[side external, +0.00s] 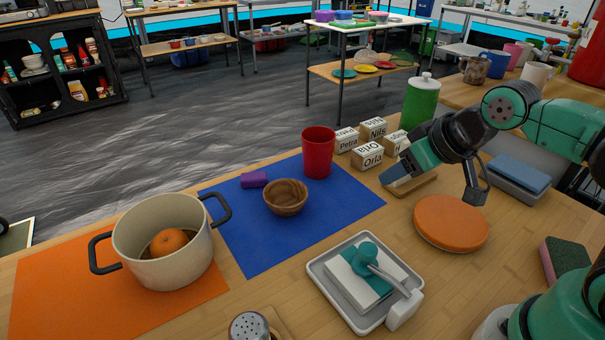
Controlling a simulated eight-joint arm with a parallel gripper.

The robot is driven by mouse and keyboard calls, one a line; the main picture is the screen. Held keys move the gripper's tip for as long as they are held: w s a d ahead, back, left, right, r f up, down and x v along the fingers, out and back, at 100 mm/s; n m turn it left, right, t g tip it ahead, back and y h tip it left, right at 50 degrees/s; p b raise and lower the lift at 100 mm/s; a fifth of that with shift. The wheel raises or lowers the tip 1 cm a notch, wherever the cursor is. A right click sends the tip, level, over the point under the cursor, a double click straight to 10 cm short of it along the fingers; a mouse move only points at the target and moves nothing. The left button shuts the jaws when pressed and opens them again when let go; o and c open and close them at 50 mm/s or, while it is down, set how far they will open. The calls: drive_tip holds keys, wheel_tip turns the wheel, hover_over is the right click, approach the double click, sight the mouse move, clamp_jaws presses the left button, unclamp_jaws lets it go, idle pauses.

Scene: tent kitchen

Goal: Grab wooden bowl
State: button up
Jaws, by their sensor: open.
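The wooden bowl (285,208) is small, brown and upright on the blue mat (245,240). It looks empty. My gripper (436,188) is to the right of the bowl, above the table near the round orange disc (451,222). Its two fingers are spread apart with nothing between them. A clear gap separates the gripper from the bowl.
A red cup (318,152) and purple block (254,180) stand near the bowl on the mat. A pot (165,255) holds an orange fruit, left. A tray (330,293) lies in front. Name blocks (367,156) and a green canister (420,105) stand behind.

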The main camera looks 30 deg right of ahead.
drive_tip(key=shift+o, duration=1.2)
